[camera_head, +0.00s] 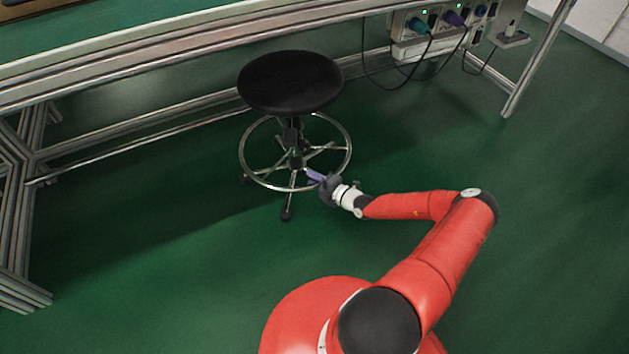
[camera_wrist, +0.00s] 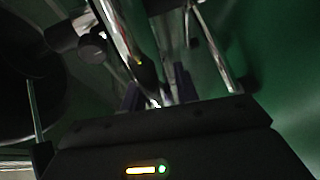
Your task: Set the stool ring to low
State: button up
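The stool has a round black seat (camera_head: 290,81) and a chrome foot ring (camera_head: 262,182) low around its column, above the dark-tipped legs. A dark clamp or knob piece (camera_head: 291,137) sits on the column below the seat. My gripper (camera_head: 314,175), with purple fingers, is at the front right edge of the ring. In the wrist view, the ring's shiny tube (camera_wrist: 124,38) runs down towards the space between the fingers (camera_wrist: 157,92). The fingers stand apart on either side of it, seemingly with some gap. A dark round knob (camera_wrist: 92,47) shows beside the tube. Contact is too dark to confirm.
A metal-framed bench (camera_head: 180,50) stands behind the stool, with a low crossbar (camera_head: 130,146) to the left. A socket box (camera_head: 425,25) with plugs and hanging cables is at upper right. The green floor (camera_head: 160,260) in front and to the right is clear.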

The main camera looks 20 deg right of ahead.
grip_shut()
notch_tip(320, 180, down, 4)
jog(key=shift+f+b, duration=0.15)
jog(key=shift+b, duration=1.1)
jog(key=shift+s, duration=0.1)
jog(key=shift+o, duration=1.1)
grip_release()
jog(key=shift+f, duration=0.15)
jog(key=shift+o, duration=0.4)
jog(key=v, duration=0.7)
jog(key=shift+s+r+p, duration=0.2)
jog(key=shift+s+p, duration=0.1)
jog(key=shift+p, duration=0.15)
jog(key=shift+d+r, duration=0.1)
